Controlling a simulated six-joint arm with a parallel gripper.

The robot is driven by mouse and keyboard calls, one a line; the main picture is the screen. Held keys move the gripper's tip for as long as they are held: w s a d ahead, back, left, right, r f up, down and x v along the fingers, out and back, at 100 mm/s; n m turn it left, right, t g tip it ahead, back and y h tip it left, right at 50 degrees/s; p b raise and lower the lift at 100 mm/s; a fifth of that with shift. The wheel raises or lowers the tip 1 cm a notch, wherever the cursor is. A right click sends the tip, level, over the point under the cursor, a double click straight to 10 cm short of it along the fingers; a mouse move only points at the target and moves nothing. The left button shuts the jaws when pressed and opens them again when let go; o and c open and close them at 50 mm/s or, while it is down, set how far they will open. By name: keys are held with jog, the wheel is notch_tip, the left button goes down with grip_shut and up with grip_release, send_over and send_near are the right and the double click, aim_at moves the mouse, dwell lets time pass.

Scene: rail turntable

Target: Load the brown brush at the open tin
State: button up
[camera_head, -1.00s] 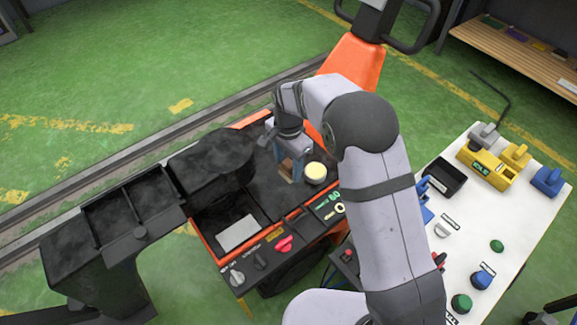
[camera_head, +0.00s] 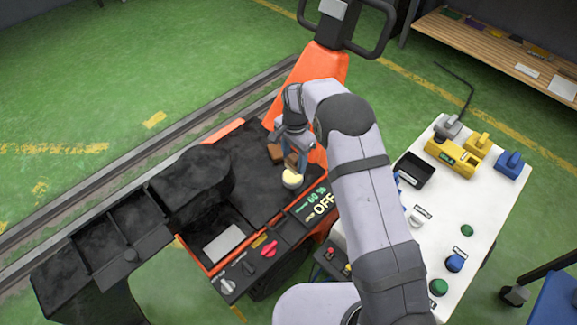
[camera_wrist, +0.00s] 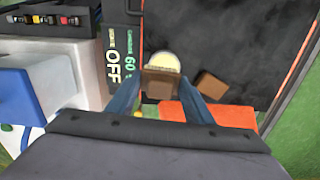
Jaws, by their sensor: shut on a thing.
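My gripper (camera_wrist: 160,84) is shut on a brown block, taken to be the brown brush (camera_wrist: 158,88), which sits between the two blue fingers in the wrist view. In the head view my gripper (camera_head: 295,157) is over the black deck, just behind the open tin (camera_head: 292,180). The tin is round with a cream top; in the wrist view it (camera_wrist: 164,61) shows just beyond the brush and is partly covered by it. Whether brush and tin touch I cannot tell. A second brown block (camera_wrist: 210,86) lies on the deck to the right of the brush.
The dark deck (camera_head: 245,165) has an orange rim. A panel with knobs and a display reading OFF (camera_head: 324,208) runs along its near side. A black raised arm-like structure (camera_head: 195,180) stands left. A white table (camera_head: 440,215) with a black tray (camera_head: 414,170) and coloured parts is right.

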aim_at(293, 166)
jog(key=shift+w+a+r+n, duration=0.15)
jog(key=shift+w+r+n, duration=0.15)
jog(key=shift+w+r, duration=0.25)
jog(key=shift+n, duration=0.4)
jog(key=shift+f, duration=0.25)
jog(key=shift+f+b, duration=2.65)
jog(key=shift+f, duration=0.2)
jog(key=shift+f, duration=0.55)
dwell(0.3)
jog(key=shift+r, duration=0.15)
jog(key=shift+r+p, duration=2.9)
jog(key=shift+r, duration=0.5)
